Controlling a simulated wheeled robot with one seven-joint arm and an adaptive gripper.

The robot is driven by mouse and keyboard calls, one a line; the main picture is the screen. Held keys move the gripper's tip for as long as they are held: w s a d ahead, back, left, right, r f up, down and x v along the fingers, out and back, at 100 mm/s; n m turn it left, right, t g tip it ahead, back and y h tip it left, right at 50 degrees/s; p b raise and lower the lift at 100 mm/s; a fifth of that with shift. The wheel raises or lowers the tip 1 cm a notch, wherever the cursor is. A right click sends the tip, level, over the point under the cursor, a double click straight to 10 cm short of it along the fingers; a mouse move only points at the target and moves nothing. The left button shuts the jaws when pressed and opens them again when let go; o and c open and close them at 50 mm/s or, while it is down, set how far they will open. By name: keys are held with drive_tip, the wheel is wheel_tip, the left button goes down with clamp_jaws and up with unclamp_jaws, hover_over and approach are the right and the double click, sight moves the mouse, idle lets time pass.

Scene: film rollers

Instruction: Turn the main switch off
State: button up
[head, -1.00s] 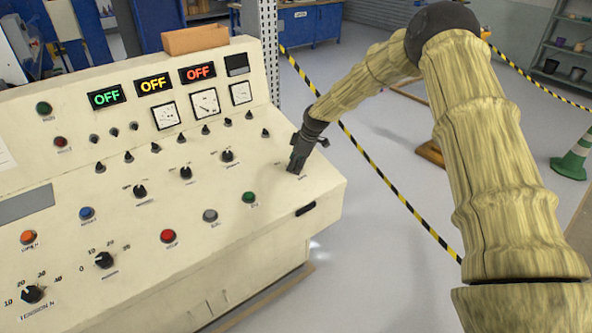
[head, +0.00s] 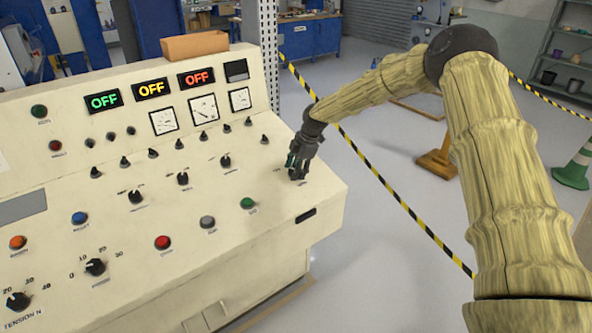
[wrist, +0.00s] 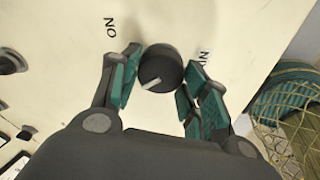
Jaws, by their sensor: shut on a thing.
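The main switch is a round black knob (wrist: 160,64) with a pale pointer mark, on the sloping top of the cream control console (head: 235,215). In the wrist view the mark points to the lower left, away from the "ON" label (wrist: 111,27). A partly covered label (wrist: 203,57) is to the right of the knob. My gripper (head: 297,174) is down at the console's right end. In the wrist view its teal-padded fingers stand on both sides of the knob, shut on it.
Green, yellow and red displays (head: 151,90) on the upright panel read OFF. Other knobs and buttons, including a green button (head: 247,203), lie left of my gripper. A striped barrier tape (head: 400,212) runs right of the console over open floor.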

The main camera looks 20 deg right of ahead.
drive_tip(key=shift+d, duration=0.15)
drive_tip(key=o, duration=1)
drive_tip(key=shift+d, duration=0.1)
drive_tip(key=shift+a, duration=0.2)
drive_tip(key=shift+r, duration=0.1)
drive_tip(key=v, duration=1.1)
drive_tip(key=shift+d+r, duration=0.2)
drive_tip(key=shift+r, duration=0.2)
